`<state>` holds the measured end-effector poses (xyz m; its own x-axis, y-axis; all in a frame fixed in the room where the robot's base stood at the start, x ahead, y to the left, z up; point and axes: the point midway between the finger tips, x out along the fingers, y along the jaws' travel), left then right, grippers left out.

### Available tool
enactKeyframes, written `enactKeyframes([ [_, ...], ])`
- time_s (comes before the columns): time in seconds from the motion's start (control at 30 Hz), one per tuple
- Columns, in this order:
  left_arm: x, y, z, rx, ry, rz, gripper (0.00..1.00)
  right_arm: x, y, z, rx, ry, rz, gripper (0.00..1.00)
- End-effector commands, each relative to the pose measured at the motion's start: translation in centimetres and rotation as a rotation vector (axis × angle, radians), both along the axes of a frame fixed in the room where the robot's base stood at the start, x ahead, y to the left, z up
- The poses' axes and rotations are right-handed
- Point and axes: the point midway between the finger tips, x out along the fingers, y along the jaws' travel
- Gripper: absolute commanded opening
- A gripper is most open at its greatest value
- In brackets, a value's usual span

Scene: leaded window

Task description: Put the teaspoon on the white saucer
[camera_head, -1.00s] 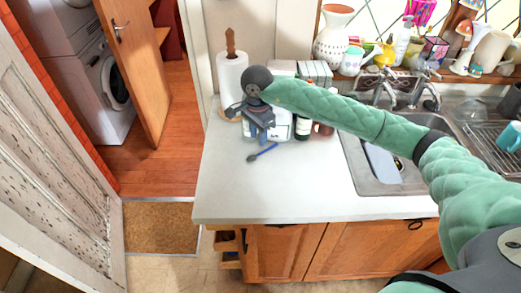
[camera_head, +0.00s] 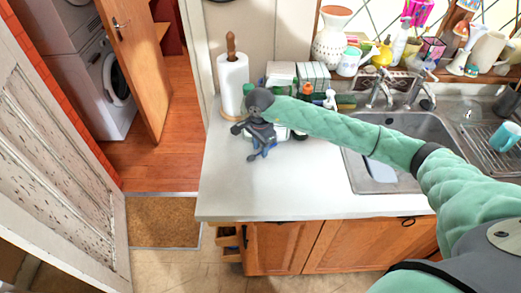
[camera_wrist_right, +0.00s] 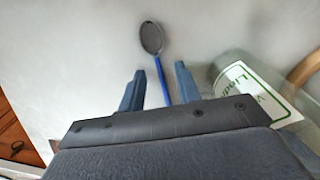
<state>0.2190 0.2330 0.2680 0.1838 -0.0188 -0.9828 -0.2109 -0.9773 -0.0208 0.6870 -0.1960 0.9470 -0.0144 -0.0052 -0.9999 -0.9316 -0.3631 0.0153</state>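The teaspoon (camera_wrist_right: 152,40) lies flat on the pale worktop, with a dark bowl and a blue handle. In the right wrist view its bowl points away and its handle runs between the two fingers of my right gripper (camera_wrist_right: 159,68). The fingers stand apart on either side of the handle, which they do not visibly grip. In the head view my right gripper (camera_head: 258,146) is low over the worktop and largely covers the spoon. I see no white saucer in either view. My left gripper is out of view.
A paper towel roll (camera_head: 233,82) stands behind my right gripper. Bottles and boxes (camera_head: 313,74) stand near the wall. A labelled container (camera_wrist_right: 245,92) is close to the right finger. The sink (camera_head: 415,128) is to the right. The worktop's front (camera_head: 290,192) is clear.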

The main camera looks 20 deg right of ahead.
Motion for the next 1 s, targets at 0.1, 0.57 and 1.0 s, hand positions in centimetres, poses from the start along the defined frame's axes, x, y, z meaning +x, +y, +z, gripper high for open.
enactKeyframes([
  [0.1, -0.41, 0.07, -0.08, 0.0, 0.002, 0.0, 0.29, -0.04, 0.01, -0.4, 0.0, 0.0, 0.0, 0.33],
  [0.57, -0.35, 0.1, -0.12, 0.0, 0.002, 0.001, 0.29, -0.01, 0.02, -0.45, 0.0, 0.0, 0.0, 0.0],
  [1.0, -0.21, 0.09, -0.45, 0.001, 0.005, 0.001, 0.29, 0.04, 0.0, -0.12, 0.001, -0.002, 0.0, 0.0],
])
